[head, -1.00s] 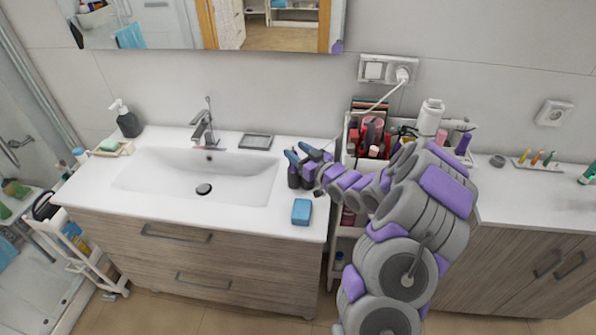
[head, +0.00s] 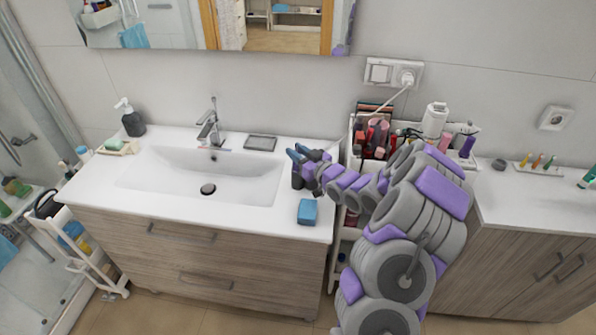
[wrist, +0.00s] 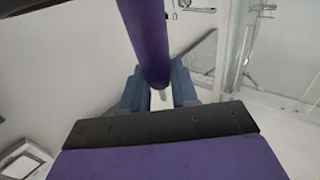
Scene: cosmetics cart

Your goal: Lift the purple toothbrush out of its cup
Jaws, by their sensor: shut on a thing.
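My gripper (head: 294,154) is above the right end of the washbasin counter, with blue fingertips pointing left. In the wrist view its blue fingers (wrist: 160,96) are closed around the lower end of a thick purple rod, which I take to be the purple toothbrush (wrist: 148,38). The rod runs from the top edge down to the fingers, with a pale tip at its lower end. In the head view I cannot make out the toothbrush. I cannot clearly identify its cup in either view; dark shapes sit right below the fingers in the head view.
A blue block (head: 308,211) lies on the counter (head: 265,222) below my gripper. The basin (head: 165,172) and tap (head: 210,125) are to the left. A cart with crowded cosmetics, including a white bottle (head: 434,120), stands to the right, partly behind my arm.

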